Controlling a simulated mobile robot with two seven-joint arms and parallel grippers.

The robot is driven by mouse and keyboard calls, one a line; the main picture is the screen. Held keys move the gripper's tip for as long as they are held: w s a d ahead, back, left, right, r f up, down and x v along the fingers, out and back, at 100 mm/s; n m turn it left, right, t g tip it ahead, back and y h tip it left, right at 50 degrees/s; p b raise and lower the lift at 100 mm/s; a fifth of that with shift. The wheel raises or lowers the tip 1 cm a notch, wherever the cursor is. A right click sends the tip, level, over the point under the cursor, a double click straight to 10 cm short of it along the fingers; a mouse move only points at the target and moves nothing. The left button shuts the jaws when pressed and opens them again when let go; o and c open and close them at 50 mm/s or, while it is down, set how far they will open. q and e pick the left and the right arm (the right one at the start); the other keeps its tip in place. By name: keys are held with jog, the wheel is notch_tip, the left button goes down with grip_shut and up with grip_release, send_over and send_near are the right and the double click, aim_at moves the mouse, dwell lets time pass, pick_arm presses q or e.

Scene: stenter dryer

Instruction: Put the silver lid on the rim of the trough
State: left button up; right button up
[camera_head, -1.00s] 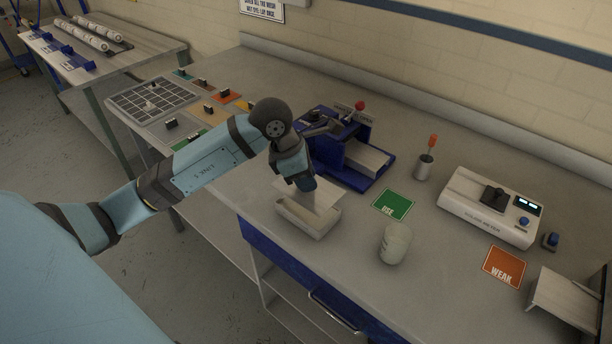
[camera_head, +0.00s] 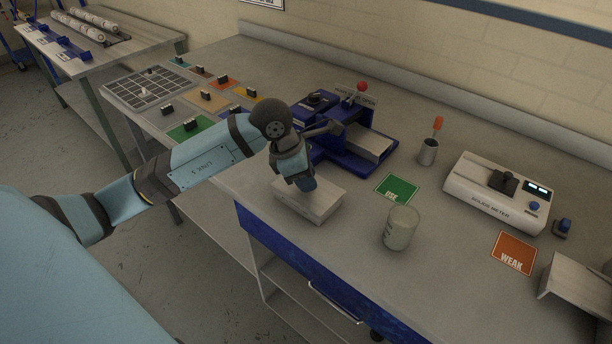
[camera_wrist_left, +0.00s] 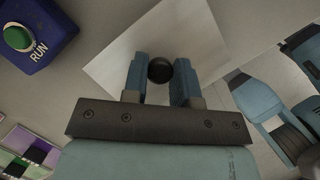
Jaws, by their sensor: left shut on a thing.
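The silver lid (camera_head: 326,194) is a flat plate with a round black knob (camera_wrist_left: 160,69). The pale rectangular trough (camera_head: 308,214) stands near the front edge of the bench. My left gripper (camera_head: 308,187) is above the trough, its fingers shut on the knob, seen between them in the left wrist view (camera_wrist_left: 160,80). The lid lies level over the trough's opening and hides its inside. I cannot tell whether it touches the rim all round. My right gripper is not in view.
A blue machine (camera_head: 345,135) stands just behind the trough. A pale jar (camera_head: 400,229) and a green card (camera_head: 397,189) are to the right. Farther right are a metal cup (camera_head: 428,152), a white meter (camera_head: 497,192) and an orange card (camera_head: 514,253). Coloured pads (camera_head: 212,101) lie left.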

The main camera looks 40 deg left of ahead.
pick_arm(q)
jog(key=o, duration=1)
jog(key=shift+o, duration=0.2)
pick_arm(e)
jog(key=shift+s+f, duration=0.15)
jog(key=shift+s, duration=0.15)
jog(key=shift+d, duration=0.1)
pick_arm(q)
jog(key=v, duration=1.4)
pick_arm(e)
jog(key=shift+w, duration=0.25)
pick_arm(q)
jog(key=shift+s+f, duration=0.1)
